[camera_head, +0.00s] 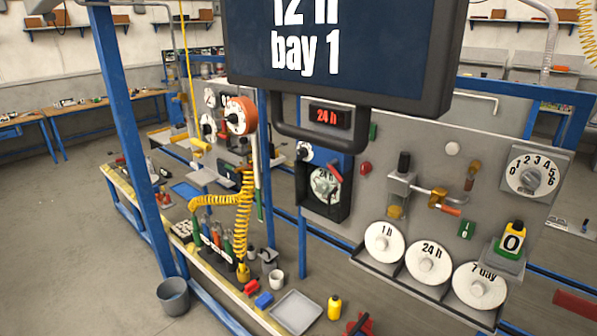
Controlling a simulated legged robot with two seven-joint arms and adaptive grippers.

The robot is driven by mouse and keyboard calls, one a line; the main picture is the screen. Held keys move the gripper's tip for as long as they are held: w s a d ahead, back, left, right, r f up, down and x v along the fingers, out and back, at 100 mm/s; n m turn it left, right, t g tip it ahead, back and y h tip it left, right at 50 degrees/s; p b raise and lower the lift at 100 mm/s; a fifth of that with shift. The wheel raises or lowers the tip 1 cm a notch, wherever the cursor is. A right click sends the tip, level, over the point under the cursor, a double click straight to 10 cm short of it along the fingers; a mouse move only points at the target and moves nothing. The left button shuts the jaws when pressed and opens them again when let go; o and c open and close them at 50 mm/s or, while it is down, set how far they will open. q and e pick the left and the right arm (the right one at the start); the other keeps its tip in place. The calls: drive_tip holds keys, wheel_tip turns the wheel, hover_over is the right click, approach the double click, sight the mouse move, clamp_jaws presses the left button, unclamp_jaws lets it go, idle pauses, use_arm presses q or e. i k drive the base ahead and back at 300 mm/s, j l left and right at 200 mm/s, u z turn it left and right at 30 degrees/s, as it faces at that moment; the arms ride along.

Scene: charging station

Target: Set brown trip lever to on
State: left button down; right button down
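A small brown upright handle (473,168) stands on the grey panel at the right, above a copper-coloured pipe fitting (437,197) with an orange end. It looks like the brown trip lever, but its on or off marking is too small to read. A grey bracket with a black knob (404,162) sits to its left. A yellow and black block marked 0 (513,240) stands to the lower right. Neither of my grippers is in view.
A big screen reading "bay 1" (345,45) hangs in front, its handle covering part of the panel. Dials marked 1 h (384,243), 24 h and 7 day line the panel's lower edge. A blue post (132,130) stands left.

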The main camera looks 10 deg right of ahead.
sight(469, 184)
drive_tip(key=z, duration=1.45)
